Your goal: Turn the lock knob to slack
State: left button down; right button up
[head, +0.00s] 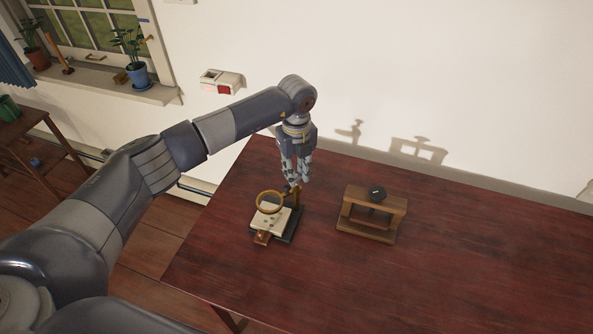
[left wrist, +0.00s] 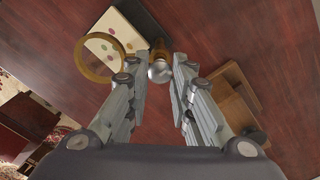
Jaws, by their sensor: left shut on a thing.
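A small stand with a brass-coloured ring (head: 270,202) stands near the left end of the dark red table. The ring is above a pale card with coloured spots (head: 267,222), and shows at upper left in the left wrist view (left wrist: 78,62). My left gripper (head: 294,183) points down at the stand's post. In the left wrist view its fingers are shut on a round silvery knob (left wrist: 160,71) at the post. The fingers hide the knob in the head view. Its turn position cannot be told. My right gripper is not in view.
A wooden frame-like stand (head: 354,216) with a round black piece (head: 377,193) on top stands to the right on the table (head: 470,260). The table's right side is clear. A white box with a red part (head: 222,84) is at the wall.

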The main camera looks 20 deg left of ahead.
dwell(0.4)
pick_arm(q)
jog(key=c, duration=1.4)
grip_release()
jog(key=shift+o, duration=0.2)
notch_tip(320, 180, up, 12)
